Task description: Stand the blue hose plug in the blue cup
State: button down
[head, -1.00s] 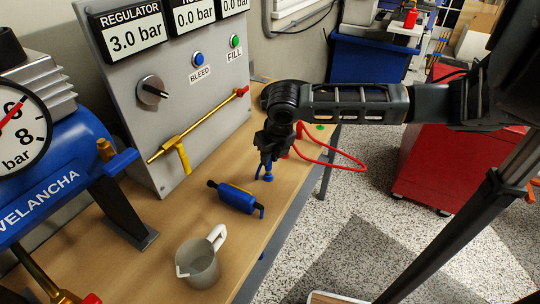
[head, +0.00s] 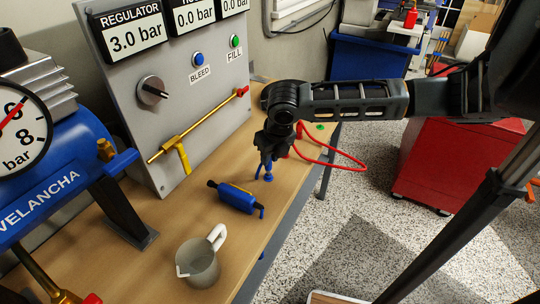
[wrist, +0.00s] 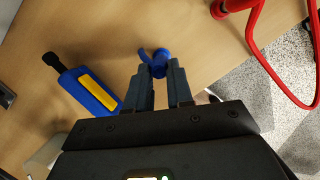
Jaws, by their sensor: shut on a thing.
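My gripper (head: 266,162) points down over the wooden bench, beyond the blue tool. In the wrist view its fingers (wrist: 163,82) are closed in on a small blue piece, which I take to be the blue hose plug (wrist: 158,68). A short blue tail sticks out to its left. In the head view the blue plug (head: 268,177) shows just under the fingertips, at or close to the bench top. I cannot make out a separate blue cup; it may be hidden under the plug and fingers.
A blue tool with a yellow strip (head: 237,197) lies nearer the camera, with a grey jug (head: 199,263) beyond it towards the front. A red hose (head: 330,161) loops over the bench edge behind my gripper. A grey gauge panel (head: 190,110) stands left.

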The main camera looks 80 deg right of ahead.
jog(key=c, duration=0.9)
grip_release()
jog(key=shift+r, duration=0.1)
jog(key=v, duration=0.7)
jog(key=shift+s+a+r, duration=0.1)
jog(key=shift+s+r, duration=0.05)
jog(key=shift+r, duration=0.15)
